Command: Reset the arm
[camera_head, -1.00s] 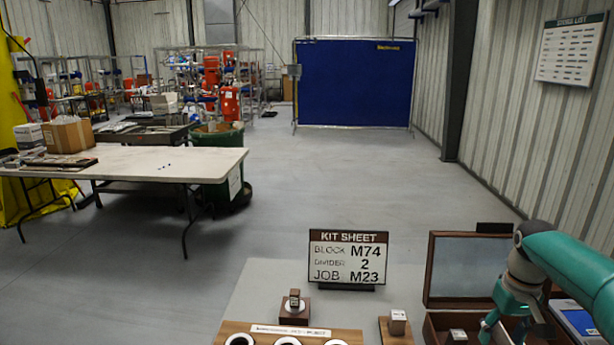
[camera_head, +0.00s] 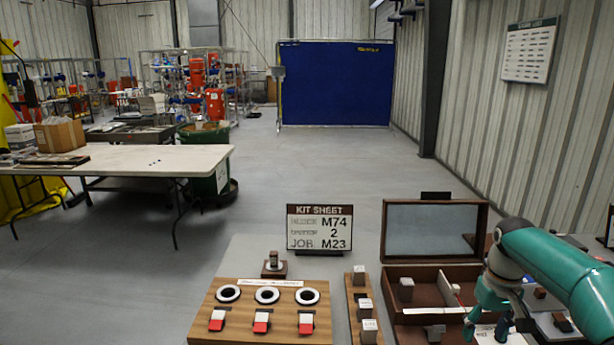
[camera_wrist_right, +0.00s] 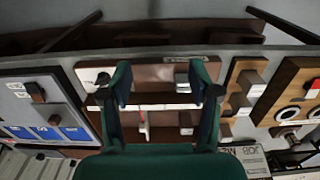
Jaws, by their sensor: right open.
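My right arm comes in from the right in the head view, and its teal right gripper (camera_head: 487,325) points down over the near right part of an open wooden box. In the right wrist view the two fingers of the right gripper (camera_wrist_right: 164,85) stand apart with nothing gripped between them. The open box (camera_head: 430,271) has its lid raised at the back and holds a few small metal blocks and a divider. It also shows below the fingers in the right wrist view (camera_wrist_right: 160,73). My left gripper is in neither view.
A kit sheet sign (camera_head: 319,229) reads M74, 2, M23. In front is a wooden board (camera_head: 238,313) with rings and red-white blocks. A narrow wooden strip (camera_head: 352,300) holds metal blocks beside the box. A white folding table (camera_head: 130,160) stands far left; the floor between is clear.

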